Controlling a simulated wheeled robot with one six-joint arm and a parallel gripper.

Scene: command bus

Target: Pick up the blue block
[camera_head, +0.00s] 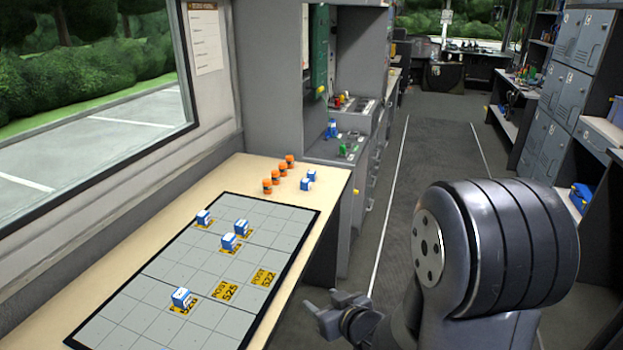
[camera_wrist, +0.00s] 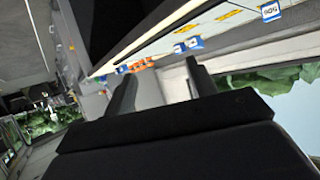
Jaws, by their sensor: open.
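Several blue blocks with white tops stand on the grey gridded board. One is at the near end (camera_head: 181,297), two are near the middle (camera_head: 228,241) (camera_head: 241,227), and one is at the far left (camera_head: 203,217). Two more blue-and-white blocks (camera_head: 307,184) (camera_head: 311,174) stand on the table beyond the board. I cannot tell which one the task means. My gripper (camera_head: 322,306) is open and empty, off the table's right side and apart from all blocks. Its two fingers (camera_wrist: 162,82) show in the wrist view, with a blue block (camera_wrist: 271,11) at the upper right.
The gridded board (camera_head: 120,318) lies on a pale table (camera_head: 245,172) under a window. Several orange cylinders (camera_head: 276,177) stand near its far end. Yellow labels (camera_head: 264,276) mark some squares. Grey cabinets stand behind the table and lockers (camera_head: 571,95) at right. The aisle floor (camera_head: 437,150) is clear.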

